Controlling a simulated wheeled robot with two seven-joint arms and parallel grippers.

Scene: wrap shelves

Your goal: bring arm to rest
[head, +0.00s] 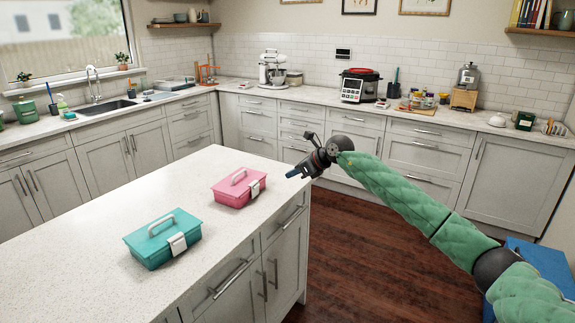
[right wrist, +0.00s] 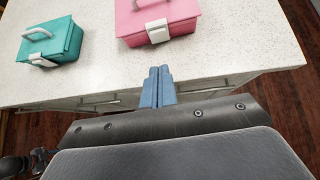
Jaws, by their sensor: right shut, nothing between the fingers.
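My right arm, in a green quilted cover, reaches in from the right of the head view. My right gripper (head: 292,174) is past the right edge of the white island top (head: 120,200). Its blue fingers are together in the right wrist view (right wrist: 157,86), with nothing between them. A pink box (head: 238,187) with a pale handle and white latch stands closed on the island, left of the gripper and apart from it. A teal box (head: 162,240) stands closed nearer the front. Both boxes also show in the right wrist view, pink (right wrist: 158,18) and teal (right wrist: 52,42).
The island's cabinet side (head: 255,270) drops to a dark wood floor (head: 345,255), which is open between island and back cabinets. The back counter holds a stand mixer (head: 272,68), a cooker (head: 359,86) and small items. A blue object (head: 545,262) is at the lower right.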

